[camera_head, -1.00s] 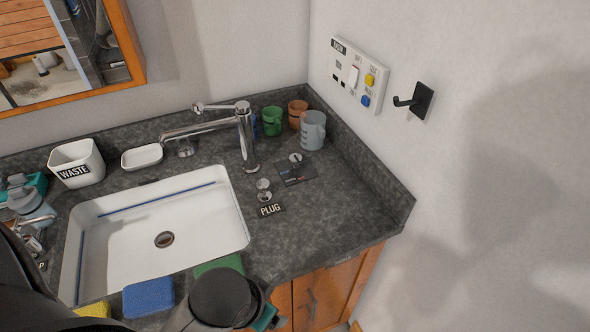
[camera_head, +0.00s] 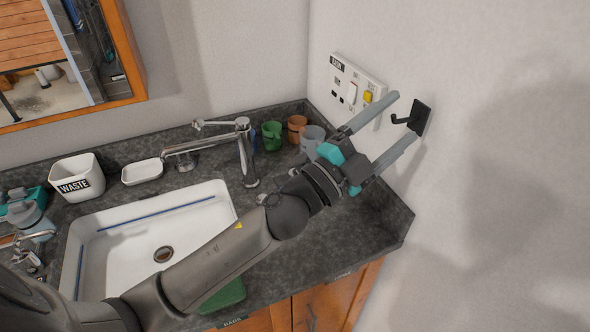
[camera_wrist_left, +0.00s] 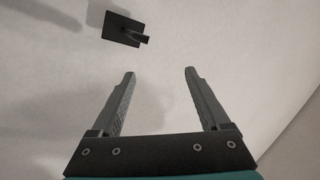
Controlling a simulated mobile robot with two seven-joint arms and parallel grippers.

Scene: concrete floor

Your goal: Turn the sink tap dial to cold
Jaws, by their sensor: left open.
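The chrome sink tap (camera_head: 246,158) stands at the right back corner of the white sink (camera_head: 215,188), its spout pointing left. The small dial on a dark plate, seen earlier to the right of the tap, is now hidden behind my left wrist. My left gripper (camera_head: 402,116) is open and empty, reaching over the counter's right side toward the wall, its fingers pointing up and right near a black hook (camera_head: 419,117). In the left wrist view my open fingers (camera_wrist_left: 160,72) face bare wall, with the hook (camera_wrist_left: 122,29) above. My right gripper is not in view.
A wall panel (camera_head: 345,85) with switches and buttons is beside my upper finger. Green (camera_head: 272,136), orange (camera_head: 296,128) and grey (camera_head: 312,138) mugs stand in the corner behind my gripper. A waste bin (camera_head: 78,177) and soap dish (camera_head: 142,171) stand left.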

